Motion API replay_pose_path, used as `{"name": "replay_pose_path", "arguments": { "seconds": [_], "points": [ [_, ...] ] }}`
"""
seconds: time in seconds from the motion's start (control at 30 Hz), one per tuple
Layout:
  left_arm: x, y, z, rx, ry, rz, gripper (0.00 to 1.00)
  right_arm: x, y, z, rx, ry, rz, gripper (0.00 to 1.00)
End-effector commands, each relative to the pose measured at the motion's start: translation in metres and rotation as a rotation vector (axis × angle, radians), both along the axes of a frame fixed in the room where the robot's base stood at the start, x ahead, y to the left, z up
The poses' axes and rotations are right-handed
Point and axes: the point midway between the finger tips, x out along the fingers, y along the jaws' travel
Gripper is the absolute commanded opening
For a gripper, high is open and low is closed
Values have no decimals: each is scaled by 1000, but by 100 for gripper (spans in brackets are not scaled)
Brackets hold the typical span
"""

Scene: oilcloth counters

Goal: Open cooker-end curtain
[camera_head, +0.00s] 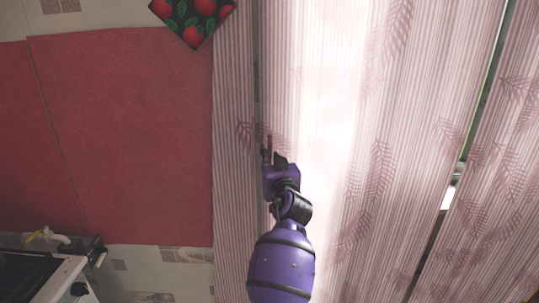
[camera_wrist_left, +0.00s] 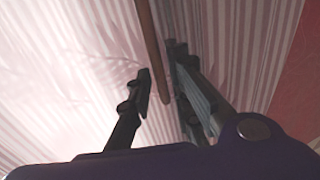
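Pink-striped curtain with a darker leaf pattern hangs in the head view: a narrow strip (camera_head: 231,190) beside the red wall and a wide, brightly lit stretch (camera_head: 400,100) to its right. My left gripper (camera_head: 272,152) is in front of the curtain at the rod's lower end. In the left wrist view its fingers (camera_wrist_left: 160,85) are apart, with the rod's tip seen between them; contact is unclear. My right gripper is out of view.
Red wall panels (camera_head: 125,130) fill the left. A cherry-patterned cloth (camera_head: 193,18) hangs at the top. A cooker (camera_head: 35,275) stands at the lower left. Narrow gaps show at the right, one with a bright patch (camera_head: 449,196).

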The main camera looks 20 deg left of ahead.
Motion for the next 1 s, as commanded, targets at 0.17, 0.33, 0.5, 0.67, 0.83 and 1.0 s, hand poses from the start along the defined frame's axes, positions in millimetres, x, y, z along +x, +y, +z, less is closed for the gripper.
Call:
{"name": "replay_pose_path", "arguments": {
  "seconds": [0.17, 0.33, 0.5, 0.67, 0.83, 1.0],
  "points": [
    [20, 10, 1, 0, -1, 0, 19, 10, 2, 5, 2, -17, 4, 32],
    [25, 13, 0, 0, 0, -1, 19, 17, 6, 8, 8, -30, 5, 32],
    [25, 13, 0, 0, 1, -1, 19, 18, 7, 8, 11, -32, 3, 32],
    [25, 13, 0, 0, 1, -1, 2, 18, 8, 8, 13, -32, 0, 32],
    [25, 13, 0, 0, 1, -1, 0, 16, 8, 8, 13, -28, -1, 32],
    [25, 13, 0, 0, 1, -1, 0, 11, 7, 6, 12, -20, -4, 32]
  ]
}}
